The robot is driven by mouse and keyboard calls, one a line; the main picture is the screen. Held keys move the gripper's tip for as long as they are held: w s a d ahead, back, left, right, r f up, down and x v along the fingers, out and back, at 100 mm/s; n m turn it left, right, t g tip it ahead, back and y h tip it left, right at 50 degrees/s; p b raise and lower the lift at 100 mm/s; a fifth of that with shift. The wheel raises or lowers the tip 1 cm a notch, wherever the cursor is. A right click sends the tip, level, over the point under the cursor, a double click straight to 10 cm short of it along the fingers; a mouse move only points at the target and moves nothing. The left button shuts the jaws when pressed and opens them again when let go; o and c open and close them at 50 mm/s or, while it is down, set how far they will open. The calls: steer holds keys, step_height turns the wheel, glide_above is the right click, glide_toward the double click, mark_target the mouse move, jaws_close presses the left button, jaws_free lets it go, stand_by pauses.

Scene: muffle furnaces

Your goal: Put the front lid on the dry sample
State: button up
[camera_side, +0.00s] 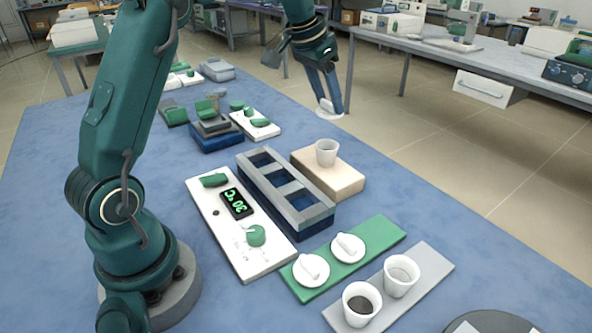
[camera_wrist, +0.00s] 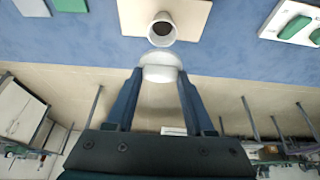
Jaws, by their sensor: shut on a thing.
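My gripper (camera_side: 327,103) is high beyond the beige block, its two blue fingers pointing down. It is shut on a white lid (camera_side: 331,115), which also shows between the fingertips in the wrist view (camera_wrist: 160,70). A white cup (camera_side: 327,152) stands upright on the beige block, apart from the lid; in the wrist view the cup (camera_wrist: 162,28) has dark contents. Two more white lids, a front one (camera_side: 312,269) and a back one (camera_side: 348,247), lie on the green tray (camera_side: 385,238). Two white cups stand on the grey tray; the front one (camera_side: 361,303) has dark contents, the other (camera_side: 401,276) looks pale inside.
The beige block (camera_side: 345,180) stands beside a grey and blue rack (camera_side: 290,199) with three openings. A white panel (camera_side: 215,205) with a display reading 30 °C lies left of it. The grey tray (camera_side: 430,265) is at the front right. Blue table is clear around the block's far side.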

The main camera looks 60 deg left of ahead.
mark_target(322, 112)
steer(key=shift+f, duration=2.8)
steer(key=shift+f, duration=0.9)
steer(key=o, duration=1.6)
steer(key=shift+r, duration=0.1)
steer(key=shift+r, duration=3.95)
